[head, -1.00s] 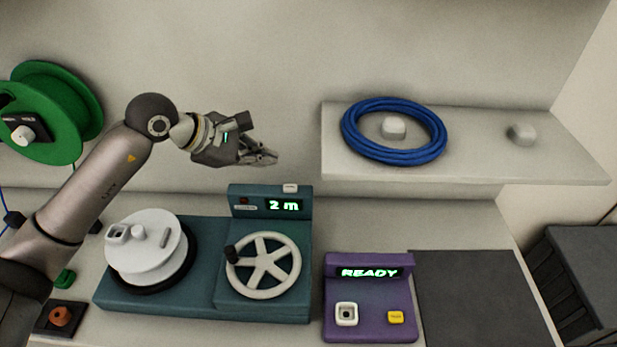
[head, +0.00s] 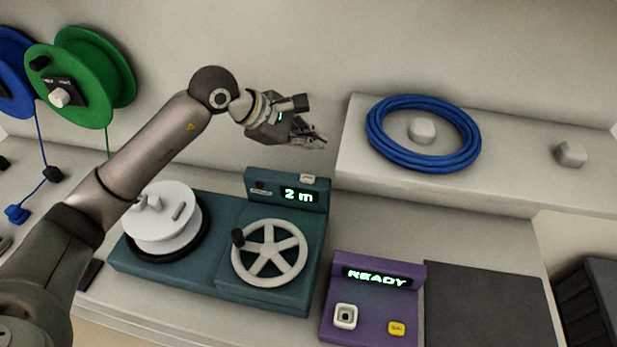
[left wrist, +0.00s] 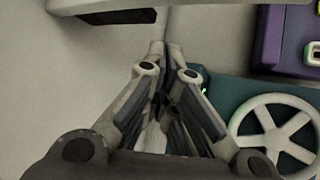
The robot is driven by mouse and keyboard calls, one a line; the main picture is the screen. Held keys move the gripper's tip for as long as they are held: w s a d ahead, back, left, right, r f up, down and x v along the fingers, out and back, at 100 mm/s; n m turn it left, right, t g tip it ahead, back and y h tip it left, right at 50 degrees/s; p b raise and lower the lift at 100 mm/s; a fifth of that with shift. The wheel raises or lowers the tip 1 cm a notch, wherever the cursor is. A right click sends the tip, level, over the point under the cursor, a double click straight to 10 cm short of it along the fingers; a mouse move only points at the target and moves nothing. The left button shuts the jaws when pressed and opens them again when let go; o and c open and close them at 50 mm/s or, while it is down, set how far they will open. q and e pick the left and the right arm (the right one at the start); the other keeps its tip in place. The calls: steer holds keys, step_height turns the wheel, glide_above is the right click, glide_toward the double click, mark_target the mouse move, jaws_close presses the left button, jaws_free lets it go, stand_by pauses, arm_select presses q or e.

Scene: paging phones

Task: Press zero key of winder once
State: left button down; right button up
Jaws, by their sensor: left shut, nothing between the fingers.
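The winder (head: 225,262) is a teal machine with a white drum on its left, a white spoked handwheel (head: 269,254) and a raised panel whose display (head: 299,195) reads "2 m". A small white key (head: 307,178) sits on top of that panel; I cannot read a label on it. My left gripper (head: 320,143) is shut and empty, above the key and a little to its right, apart from it. In the left wrist view, my left gripper's fingers (left wrist: 166,48) are together, with the handwheel at right (left wrist: 275,130); the key cannot be made out there. My right gripper is out of view.
A shelf (head: 520,190) with a blue cable coil (head: 424,132) stands close right of my left gripper. A purple console (head: 372,300) reading "READY" is right of the winder, beside a dark mat (head: 490,305). Green (head: 75,80) and blue reels hang at left.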

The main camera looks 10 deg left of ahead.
arm_select(q)
steer(key=b, duration=0.3)
glide_above(309, 181)
step_height(309, 181, down, 6)
steer(key=shift+f, duration=0.2)
steer(key=shift+f+b, duration=0.55)
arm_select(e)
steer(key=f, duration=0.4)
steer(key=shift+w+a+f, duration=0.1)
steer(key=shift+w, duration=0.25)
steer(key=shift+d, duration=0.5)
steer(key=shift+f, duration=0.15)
arm_select(q)
steer(key=shift+f+b, duration=0.4)
steer(key=shift+b, duration=0.25)
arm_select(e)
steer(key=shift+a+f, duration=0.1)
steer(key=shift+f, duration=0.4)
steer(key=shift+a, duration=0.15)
